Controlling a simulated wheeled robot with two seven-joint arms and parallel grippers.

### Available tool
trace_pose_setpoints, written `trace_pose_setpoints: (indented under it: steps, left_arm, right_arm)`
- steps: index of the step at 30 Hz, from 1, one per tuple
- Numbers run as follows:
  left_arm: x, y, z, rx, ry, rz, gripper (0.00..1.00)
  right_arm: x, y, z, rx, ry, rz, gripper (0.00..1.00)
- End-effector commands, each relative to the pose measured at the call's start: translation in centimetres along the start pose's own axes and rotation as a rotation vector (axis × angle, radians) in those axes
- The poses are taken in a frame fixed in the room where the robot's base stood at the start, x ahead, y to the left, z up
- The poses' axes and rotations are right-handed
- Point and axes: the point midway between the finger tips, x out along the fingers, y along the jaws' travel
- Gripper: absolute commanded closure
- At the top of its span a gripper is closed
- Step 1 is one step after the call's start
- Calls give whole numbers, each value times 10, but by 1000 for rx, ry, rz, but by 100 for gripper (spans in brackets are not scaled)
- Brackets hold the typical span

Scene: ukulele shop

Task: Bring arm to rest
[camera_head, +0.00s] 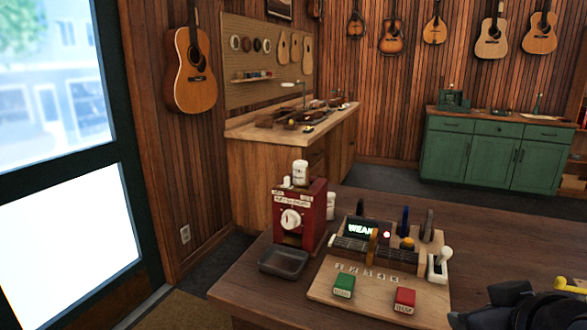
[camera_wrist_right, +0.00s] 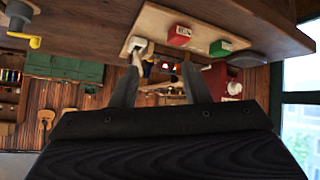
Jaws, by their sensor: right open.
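My right gripper (camera_head: 505,305) shows as a dark shape at the lower right corner of the head view, over the wooden table (camera_head: 250,290). In the right wrist view its two fingers (camera_wrist_right: 161,64) stand apart with nothing held between them. That view is upside down, and the device board (camera_wrist_right: 158,20) with its red and green blocks lies beyond the fingertips. My left gripper is not in view.
The board (camera_head: 335,292) carries a green block (camera_head: 344,286), a red block (camera_head: 405,300), a lit display (camera_head: 366,229) and a white-knobbed lever (camera_head: 444,256). A red machine (camera_head: 301,215) and a dark tray (camera_head: 284,262) stand left. A yellow-handled thing (camera_head: 571,286) lies near my right gripper.

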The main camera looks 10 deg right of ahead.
Motion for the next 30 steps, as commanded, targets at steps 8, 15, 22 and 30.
trace_pose_setpoints:
  steps: [8,15,22,30]
  left_arm:
    - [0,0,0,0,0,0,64]
    - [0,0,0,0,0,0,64]
    - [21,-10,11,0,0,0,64]
    - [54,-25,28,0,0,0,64]
  right_arm:
    - [42,-34,69,91,-143,-173,58]
    - [67,-76,138,208,-280,-343,58]
    - [90,-106,193,298,-358,-438,58]
    - [116,-112,222,322,-364,-436,58]
